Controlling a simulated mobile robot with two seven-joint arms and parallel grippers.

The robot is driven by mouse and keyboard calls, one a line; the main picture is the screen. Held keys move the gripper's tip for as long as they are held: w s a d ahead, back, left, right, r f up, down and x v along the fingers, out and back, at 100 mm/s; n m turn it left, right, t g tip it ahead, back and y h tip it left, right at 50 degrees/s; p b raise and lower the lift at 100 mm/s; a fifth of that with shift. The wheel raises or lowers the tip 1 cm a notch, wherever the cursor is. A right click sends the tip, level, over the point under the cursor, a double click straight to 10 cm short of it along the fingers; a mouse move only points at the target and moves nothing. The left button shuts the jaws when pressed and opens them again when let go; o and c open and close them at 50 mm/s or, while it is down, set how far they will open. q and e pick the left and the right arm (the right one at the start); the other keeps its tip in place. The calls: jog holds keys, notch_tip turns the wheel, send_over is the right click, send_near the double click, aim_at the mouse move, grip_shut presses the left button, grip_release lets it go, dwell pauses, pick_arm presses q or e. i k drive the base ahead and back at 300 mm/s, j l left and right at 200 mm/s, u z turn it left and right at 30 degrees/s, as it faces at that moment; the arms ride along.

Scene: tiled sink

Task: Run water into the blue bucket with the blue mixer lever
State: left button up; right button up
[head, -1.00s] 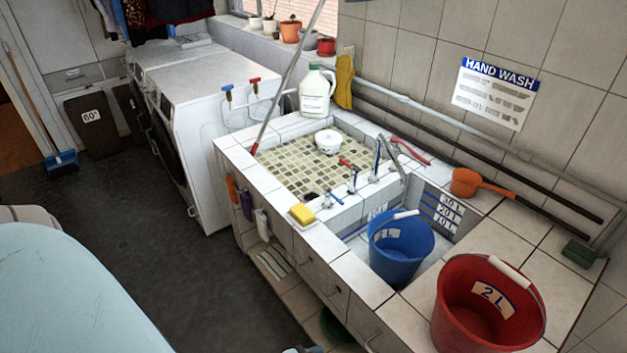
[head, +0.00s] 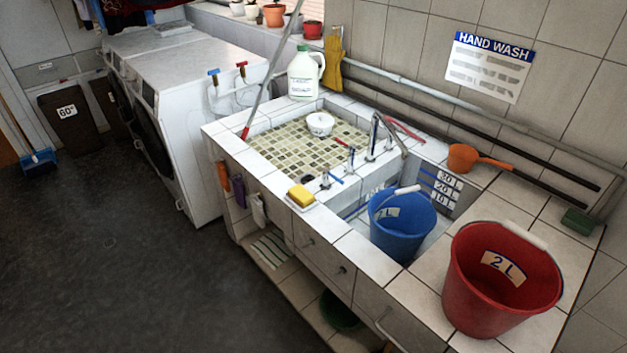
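The blue bucket (head: 402,230) stands upright in the right-hand basin, its white-gripped handle leaning over the top. No water shows in it from here. The blue mixer lever (head: 335,177) is a small blue handle by the taps on the divider between the two basins, left of the bucket. A red lever (head: 345,143) is on the far side of it. A chrome spout (head: 392,135) rises behind the bucket; I cannot tell whether water runs from it. Neither of my grippers is in view.
A red bucket (head: 500,279) stands on the counter at right. A yellow sponge (head: 301,195) lies at the front rim. A white bowl (head: 320,124) and a leaning pole (head: 268,75) are by the tiled basin. The floor (head: 150,270) at left is clear.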

aim_at(325, 170)
jog(key=i+u, duration=0.7)
jog(key=i+z, duration=0.35)
jog(key=i+j+z, duration=0.15)
jog(key=z, duration=0.2)
